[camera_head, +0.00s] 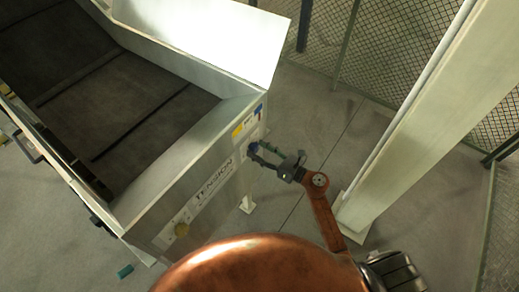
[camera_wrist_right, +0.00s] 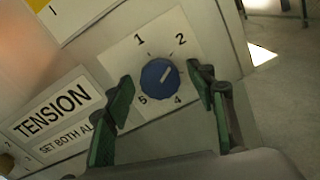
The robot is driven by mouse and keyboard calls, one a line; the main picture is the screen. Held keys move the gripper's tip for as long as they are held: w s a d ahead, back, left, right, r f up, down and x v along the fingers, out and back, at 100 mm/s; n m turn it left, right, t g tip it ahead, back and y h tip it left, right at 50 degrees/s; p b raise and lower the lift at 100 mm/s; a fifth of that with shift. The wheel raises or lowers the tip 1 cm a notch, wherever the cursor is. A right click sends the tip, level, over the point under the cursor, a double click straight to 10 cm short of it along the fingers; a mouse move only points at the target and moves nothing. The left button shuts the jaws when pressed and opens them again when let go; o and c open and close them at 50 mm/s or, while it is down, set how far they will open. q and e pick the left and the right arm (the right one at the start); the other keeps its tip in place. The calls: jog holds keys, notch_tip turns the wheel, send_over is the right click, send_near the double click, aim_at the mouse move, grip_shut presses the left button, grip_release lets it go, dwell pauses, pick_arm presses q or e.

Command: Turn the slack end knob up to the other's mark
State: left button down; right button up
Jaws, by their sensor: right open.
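A blue end knob (camera_wrist_right: 160,76) sits on a white numbered dial plate (camera_wrist_right: 122,62) on the machine's end panel. Its pale mark slants toward the upper right; I cannot tell its exact setting. The numbers 1, 2, 4 and 5 show; 3 is not visible, near the right finger. My right gripper (camera_wrist_right: 158,84) is open, its green-padded fingers on either side of the knob with gaps visible. In the head view this gripper (camera_head: 258,152) is at the panel's right part. A yellowish knob (camera_head: 182,229) sits at the panel's left end; its mark is too small to read. My left gripper is out of view.
A label (camera_wrist_right: 52,112) reads "TENSION" and "SET BOTH AL…", the rest cut off. The dark conveyor belt (camera_head: 130,95) lies between pale side walls. A pale post (camera_head: 415,115) stands right of my arm, with mesh fencing (camera_head: 385,45) behind. The floor between is clear.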

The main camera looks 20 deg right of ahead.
jog(key=shift+c, duration=0.2)
jog(key=c, duration=1.1)
